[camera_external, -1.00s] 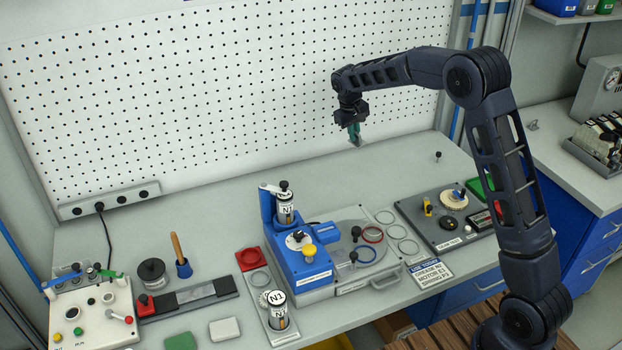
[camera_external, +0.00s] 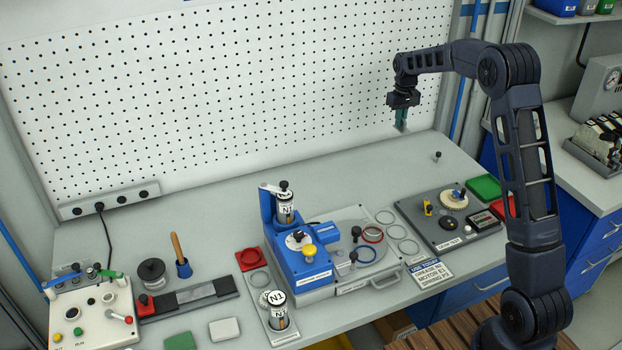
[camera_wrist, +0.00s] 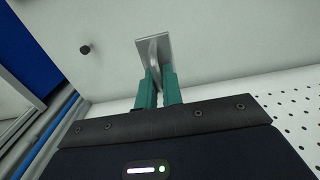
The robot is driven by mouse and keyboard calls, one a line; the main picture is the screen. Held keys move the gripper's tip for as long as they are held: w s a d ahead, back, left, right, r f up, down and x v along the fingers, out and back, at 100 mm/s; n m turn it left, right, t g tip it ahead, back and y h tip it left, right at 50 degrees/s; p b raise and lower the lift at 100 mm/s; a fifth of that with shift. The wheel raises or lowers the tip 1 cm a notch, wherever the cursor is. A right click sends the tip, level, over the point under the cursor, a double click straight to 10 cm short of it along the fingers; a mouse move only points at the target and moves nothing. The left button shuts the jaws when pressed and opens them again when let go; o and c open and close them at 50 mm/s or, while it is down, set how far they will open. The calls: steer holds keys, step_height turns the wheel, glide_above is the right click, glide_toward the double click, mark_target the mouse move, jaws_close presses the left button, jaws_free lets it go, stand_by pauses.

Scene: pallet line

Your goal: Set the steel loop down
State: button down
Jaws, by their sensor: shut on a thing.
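My gripper (camera_external: 402,117) hangs pointing down above the back right part of the bench, in front of the pegboard. In the wrist view its two green fingers (camera_wrist: 159,82) are shut on a grey metal piece, the steel loop (camera_wrist: 151,46). It shows a flat plate beyond the fingertips and a curved strip running back between them. In the external view the loop is only a small grey sliver (camera_external: 401,128) under the fingers. It appears held in the air, clear of the bench top.
A small dark knob (camera_external: 437,155) stands on the bare bench (camera_external: 350,180) to the lower right of my gripper; it also shows in the wrist view (camera_wrist: 85,49). A grey fixture board (camera_external: 462,238), a green tray (camera_external: 484,188) and a blue machine (camera_external: 300,255) stand nearer the front.

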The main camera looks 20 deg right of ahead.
mark_target(393, 172)
step_height(393, 172, down, 20)
steer(key=shift+r, duration=0.15)
stand_by(0.5)
steer(key=c, duration=1.5)
jaws_free()
steer(key=shift+c, duration=0.2)
